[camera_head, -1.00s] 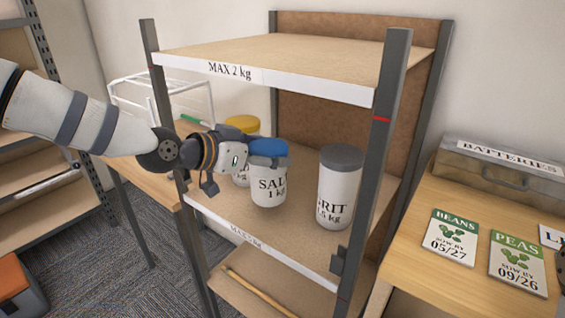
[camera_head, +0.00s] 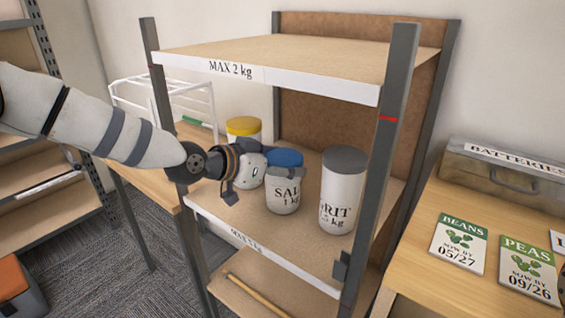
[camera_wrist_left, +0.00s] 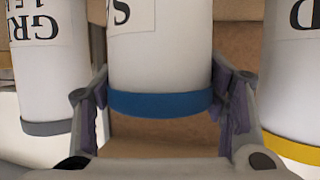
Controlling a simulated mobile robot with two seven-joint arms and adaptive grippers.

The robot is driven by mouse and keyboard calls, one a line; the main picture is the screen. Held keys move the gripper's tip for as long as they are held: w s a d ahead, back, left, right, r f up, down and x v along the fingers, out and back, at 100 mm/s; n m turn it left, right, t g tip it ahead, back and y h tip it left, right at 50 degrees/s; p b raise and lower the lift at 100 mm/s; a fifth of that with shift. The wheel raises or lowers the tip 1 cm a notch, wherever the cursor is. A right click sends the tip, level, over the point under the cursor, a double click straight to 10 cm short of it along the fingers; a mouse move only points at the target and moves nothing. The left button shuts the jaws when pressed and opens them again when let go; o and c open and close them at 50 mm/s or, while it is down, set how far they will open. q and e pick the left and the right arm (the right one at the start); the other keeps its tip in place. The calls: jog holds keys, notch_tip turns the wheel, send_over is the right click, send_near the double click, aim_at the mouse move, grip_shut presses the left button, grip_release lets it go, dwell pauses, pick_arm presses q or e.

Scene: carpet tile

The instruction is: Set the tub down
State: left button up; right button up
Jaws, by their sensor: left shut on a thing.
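The tub is a white SALT 1 kg tub (camera_head: 284,199) with a blue lid. It is upright over the middle shelf board, and I cannot tell whether its base touches the board. My left gripper (camera_head: 284,172) reaches in from the left and is shut on the tub just below its lid. In the left wrist view, which is upside down, the gripper's fingers (camera_wrist_left: 160,82) lie on both sides of the tub (camera_wrist_left: 158,50).
A grey-lidded GRIT tub (camera_head: 342,190) stands close on the right of the salt tub. A yellow-lidded tub (camera_head: 243,126) stands behind on the left, partly hidden by my gripper. The MAX 2 kg shelf (camera_head: 300,55) is overhead, and a grey post (camera_head: 378,150) rises at the front right.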

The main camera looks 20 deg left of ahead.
pick_arm(q)
jog(key=o, duration=1.9)
jog(key=shift+o, duration=0.2)
jog(key=shift+s+r, duration=0.1)
jog(key=shift+r, duration=0.2)
jog(key=p+v, duration=0.3)
jog(key=v, duration=0.8)
jog(key=s+d+f+n+g+y, duration=0.1)
jog(key=s+d+f+n+g, duration=0.15)
jog(key=s+f, duration=0.6)
jog(key=s+d+f+n+g+y, duration=0.15)
jog(key=s+f+g, duration=0.35)
jog(key=f, duration=0.7)
jog(key=s+a+f+n+g+y, duration=0.1)
jog(key=s+f, duration=0.2)
jog(key=s, duration=0.6)
jog(key=s+a+f+g+y, duration=0.1)
jog(key=s+f, duration=0.3)
jog(key=s, duration=0.5)
jog(key=s+a+f+n+g+y, duration=0.1)
jog(key=s+a+f+g+y, duration=0.1)
jog(key=s, duration=0.7)
notch_tip(320, 180, down, 2)
jog(key=shift+s+f+n+g, duration=0.15)
jog(key=shift+s+n+g, duration=0.2)
jog(key=shift+g, duration=0.4)
pick_arm(e)
jog(key=shift+t, duration=0.7)
jog(key=w+r, duration=0.3)
jog(key=shift+w, duration=0.2)
